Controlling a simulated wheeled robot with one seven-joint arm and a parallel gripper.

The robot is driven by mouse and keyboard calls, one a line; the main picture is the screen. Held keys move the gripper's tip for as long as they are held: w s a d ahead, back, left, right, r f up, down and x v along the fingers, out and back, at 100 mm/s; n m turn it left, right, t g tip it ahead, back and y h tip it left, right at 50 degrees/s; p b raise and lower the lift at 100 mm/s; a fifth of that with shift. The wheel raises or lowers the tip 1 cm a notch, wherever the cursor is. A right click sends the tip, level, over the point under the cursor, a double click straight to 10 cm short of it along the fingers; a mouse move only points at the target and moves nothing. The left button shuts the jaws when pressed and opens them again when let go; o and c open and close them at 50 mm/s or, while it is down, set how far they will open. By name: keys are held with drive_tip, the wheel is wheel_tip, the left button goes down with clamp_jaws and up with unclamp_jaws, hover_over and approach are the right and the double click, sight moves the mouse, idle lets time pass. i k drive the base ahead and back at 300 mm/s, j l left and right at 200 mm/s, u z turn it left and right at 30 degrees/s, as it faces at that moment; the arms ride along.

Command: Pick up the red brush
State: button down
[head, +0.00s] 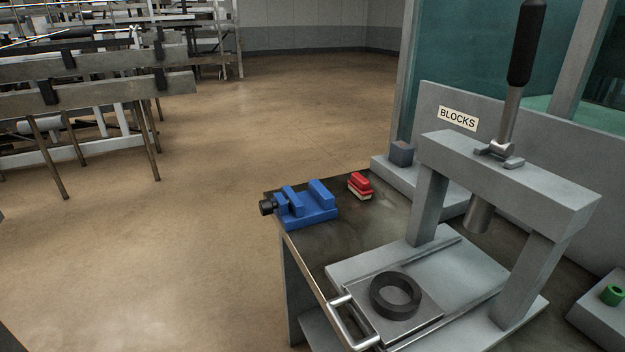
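The red brush (359,183) lies on the dark bench top (318,248), toward its far end. It has a red back and a pale lower part, probably the bristles. It is small in the head view and nothing covers it. It sits to the right of a blue vise (308,206), apart from it. My gripper is not in view.
A grey press (505,190) with a tall black-handled lever stands on the bench, a dark ring (396,294) on its sliding plate. A "BLOCKS" sign (457,118), a dark block (402,153) and a green piece (612,294) are behind. Open floor (190,240) lies left.

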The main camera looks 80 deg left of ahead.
sight(358, 185)
drive_tip(key=u, duration=2.2)
drive_tip(key=z, duration=2.5)
drive_tip(key=u, duration=2.5)
drive_tip(key=i+j, duration=0.75)
